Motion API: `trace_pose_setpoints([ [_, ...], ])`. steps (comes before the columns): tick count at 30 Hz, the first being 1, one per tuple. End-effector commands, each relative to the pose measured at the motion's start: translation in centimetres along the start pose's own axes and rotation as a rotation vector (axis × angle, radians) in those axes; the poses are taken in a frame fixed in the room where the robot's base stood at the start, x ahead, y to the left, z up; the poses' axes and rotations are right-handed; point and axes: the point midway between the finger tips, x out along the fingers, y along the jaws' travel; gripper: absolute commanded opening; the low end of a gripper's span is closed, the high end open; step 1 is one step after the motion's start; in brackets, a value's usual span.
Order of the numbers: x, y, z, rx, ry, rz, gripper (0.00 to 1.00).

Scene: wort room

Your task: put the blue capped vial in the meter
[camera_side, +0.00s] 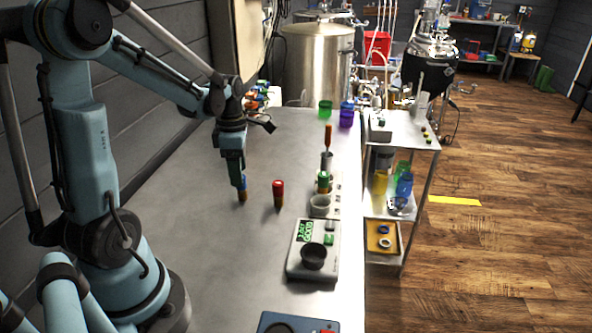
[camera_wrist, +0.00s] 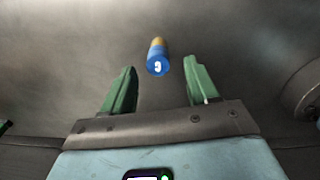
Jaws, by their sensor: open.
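The blue capped vial (camera_side: 242,196), with an amber body, stands on the grey bench directly below my gripper (camera_side: 239,183). In the wrist view, the vial (camera_wrist: 157,58) shows its blue cap between and slightly beyond the tips of my gripper (camera_wrist: 160,70). The green fingers are apart, with a gap on each side of the vial. In the side view the fingers partly hide its cap. The meter (camera_side: 303,265), a pale box with a green display and a dark round well, sits nearer the camera to the right. The well looks empty.
A red capped vial (camera_side: 278,192) stands just right of the blue one. A blue device (camera_side: 290,324) is at the front. The bench's left middle is clear.

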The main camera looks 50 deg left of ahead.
Motion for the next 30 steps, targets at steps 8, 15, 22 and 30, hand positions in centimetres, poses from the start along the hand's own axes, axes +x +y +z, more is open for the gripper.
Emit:
trace_pose_setpoints([
  [8, 3.3, 0.2, 0.3, 0.001, 0.0, 0.0, 0.59],
  [15, 4.9, 0.2, 0.3, 0.001, -0.001, 0.001, 0.59],
  [22, 4.9, 0.1, 0.3, 0.001, -0.001, 0.001, 0.57],
  [30, 4.9, 0.1, 0.3, 0.001, -0.001, 0.001, 0.16],
])
